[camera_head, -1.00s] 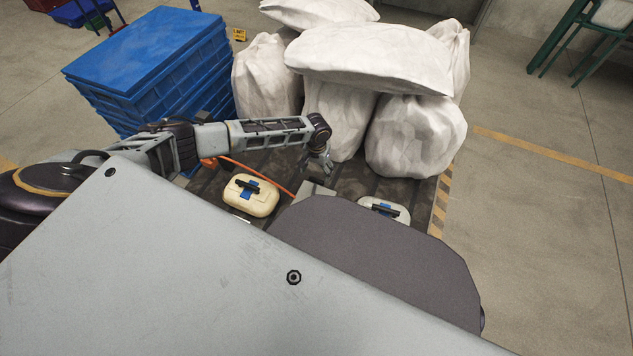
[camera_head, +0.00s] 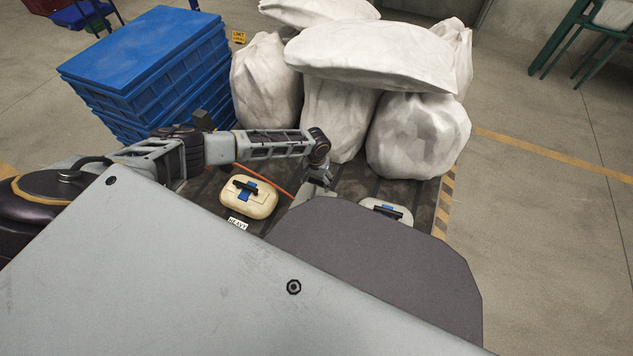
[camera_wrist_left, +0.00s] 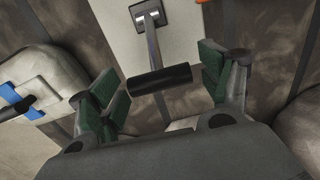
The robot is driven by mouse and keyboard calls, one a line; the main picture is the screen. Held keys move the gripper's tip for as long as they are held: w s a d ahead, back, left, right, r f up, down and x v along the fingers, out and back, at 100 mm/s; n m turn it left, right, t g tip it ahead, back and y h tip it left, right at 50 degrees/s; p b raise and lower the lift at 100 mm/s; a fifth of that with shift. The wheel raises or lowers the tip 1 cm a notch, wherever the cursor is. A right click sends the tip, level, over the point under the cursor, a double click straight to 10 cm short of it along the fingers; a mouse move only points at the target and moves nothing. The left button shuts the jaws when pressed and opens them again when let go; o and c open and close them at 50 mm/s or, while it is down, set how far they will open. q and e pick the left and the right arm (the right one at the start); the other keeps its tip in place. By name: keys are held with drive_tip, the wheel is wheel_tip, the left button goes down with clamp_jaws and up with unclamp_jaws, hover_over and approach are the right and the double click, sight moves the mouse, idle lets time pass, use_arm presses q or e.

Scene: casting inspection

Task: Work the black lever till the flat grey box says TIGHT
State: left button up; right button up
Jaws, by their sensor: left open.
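The black lever handle (camera_wrist_left: 173,79) is a dark cross-bar on a metal shaft (camera_wrist_left: 152,43) in the left wrist view. The shaft rises from a dark square mount on a pale grey flat surface (camera_wrist_left: 190,45), probably the flat grey box; no wording on it is readable. My left gripper (camera_wrist_left: 163,88) is open, its green-padded fingers on either side of the bar, with no clear contact. In the head view my left gripper (camera_head: 322,177) is low over the dark deck, beside a grey shape partly hidden by my body. My right gripper is not in view.
A cream case (camera_head: 262,203) with a black handle and a HEAVY label (camera_head: 238,223) stands left of the gripper. A paler case (camera_head: 386,215) stands right. White sacks (camera_head: 415,140) and stacked blue crates (camera_head: 150,75) rise behind. An orange cord (camera_head: 262,178) runs along the deck.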

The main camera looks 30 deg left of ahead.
use_arm(q)
drive_tip(key=c, duration=1.4)
drive_tip(key=shift+c, duration=0.2)
drive_tip(key=shift+s+p, duration=0.1)
drive_tip(key=shift+p, duration=0.2)
